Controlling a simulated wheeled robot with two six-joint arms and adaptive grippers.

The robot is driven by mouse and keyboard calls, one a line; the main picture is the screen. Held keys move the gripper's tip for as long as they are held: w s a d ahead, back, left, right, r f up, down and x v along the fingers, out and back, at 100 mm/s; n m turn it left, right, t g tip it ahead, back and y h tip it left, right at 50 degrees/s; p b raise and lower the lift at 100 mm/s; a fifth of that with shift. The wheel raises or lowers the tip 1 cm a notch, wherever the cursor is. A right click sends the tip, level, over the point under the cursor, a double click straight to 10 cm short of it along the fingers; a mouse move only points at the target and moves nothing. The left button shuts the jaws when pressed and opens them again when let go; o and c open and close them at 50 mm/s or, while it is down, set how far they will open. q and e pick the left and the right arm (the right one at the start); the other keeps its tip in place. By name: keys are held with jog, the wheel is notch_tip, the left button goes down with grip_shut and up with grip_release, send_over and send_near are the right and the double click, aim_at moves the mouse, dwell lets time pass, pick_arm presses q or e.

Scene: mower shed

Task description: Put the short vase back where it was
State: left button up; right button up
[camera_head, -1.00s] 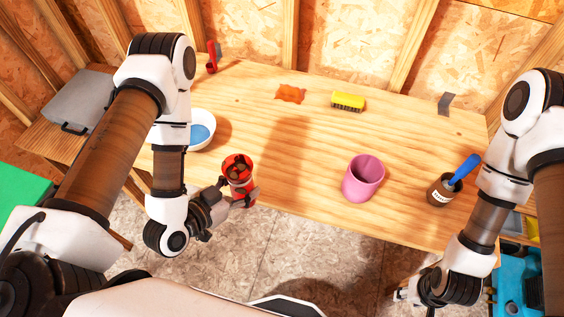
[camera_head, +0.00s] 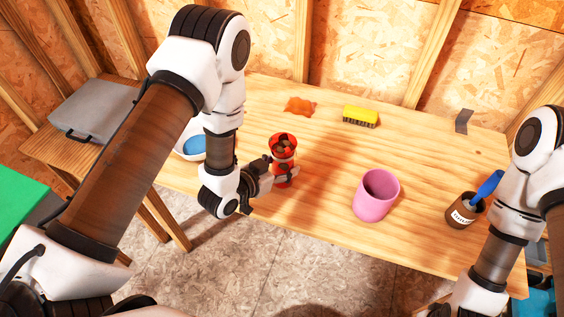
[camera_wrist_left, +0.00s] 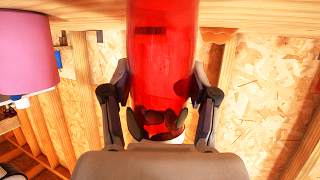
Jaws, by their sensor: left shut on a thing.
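A red see-through vase (camera_head: 284,142) with dark stones inside is held by my left gripper (camera_head: 282,174), near the front left part of the workbench. In the left wrist view the red vase (camera_wrist_left: 160,60) stands between the two fingers of my left gripper (camera_wrist_left: 160,105), which are shut on it from both sides. I cannot tell whether its base touches the bench top. A wider pink vase (camera_head: 375,196) stands upright on the bench to its right, free of any gripper. My right gripper is mostly cut off at the lower edge of the head view, and its fingers cannot be made out.
The wooden workbench (camera_head: 330,205) bears a yellow brush (camera_head: 361,116), an orange patch (camera_head: 299,105), a brown pot (camera_head: 462,211) with a blue-handled tool, and a blue-and-white bowl (camera_head: 193,147) partly behind my left arm. A grey case (camera_head: 92,110) lies at left.

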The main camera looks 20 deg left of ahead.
pick_arm(q)
jog(key=shift+s+f, duration=0.1)
jog(key=o, duration=1.6)
jog(key=shift+r, duration=0.2)
jog(key=r+p+v, duration=0.1)
jog(key=p+v, duration=0.2)
jog(key=v, duration=0.9)
jog(key=s+a+f+n+g+y, duration=0.1)
jog(key=s+f+g+y, duration=0.1)
jog(key=s+f+g, duration=0.2)
jog(key=s+a+f+n+g+y, duration=0.2)
jog(key=s+f+g, duration=0.2)
jog(key=s+f, duration=0.2)
jog(key=s+a+f+n+g+y, duration=0.1)
jog(key=s+a+f+n+g, duration=0.1)
jog(key=s+f+g, duration=0.2)
jog(key=shift+s+f+y, duration=0.2)
jog(key=shift+s+f, duration=0.3)
jog(key=shift+s, duration=0.2)
jog(key=shift+s+f+y, duration=0.2)
jog(key=shift+s+f, duration=0.3)
jog(key=shift+s, duration=0.25)
